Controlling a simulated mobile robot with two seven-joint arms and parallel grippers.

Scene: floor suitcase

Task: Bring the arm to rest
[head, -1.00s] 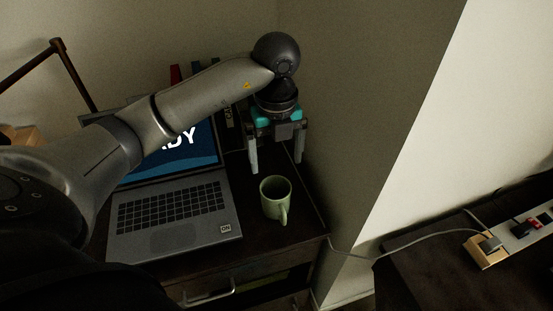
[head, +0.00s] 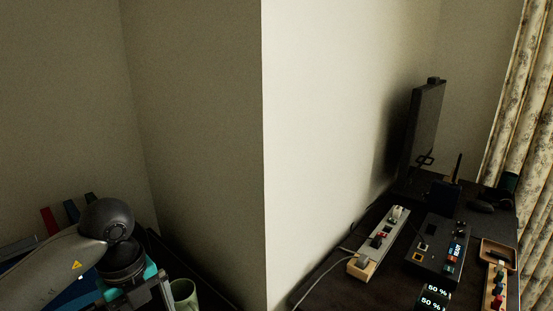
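My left arm comes in at the lower left of the head view, with its dark round wrist joint and teal-banded gripper body (head: 146,287) near the bottom edge. Its fingertips are cut off by the frame's lower edge, so I cannot tell whether it is open or shut. A green mug (head: 184,293) shows partly just right of the gripper, cut by the bottom edge. My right gripper is not in view.
A pale wall corner (head: 310,140) stands between the left desk and a dark right desk. That desk holds a power strip (head: 381,240), a dark box with lit displays (head: 441,245), a wooden tray (head: 497,255) and a monitor (head: 424,125). A patterned curtain (head: 520,130) hangs at right.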

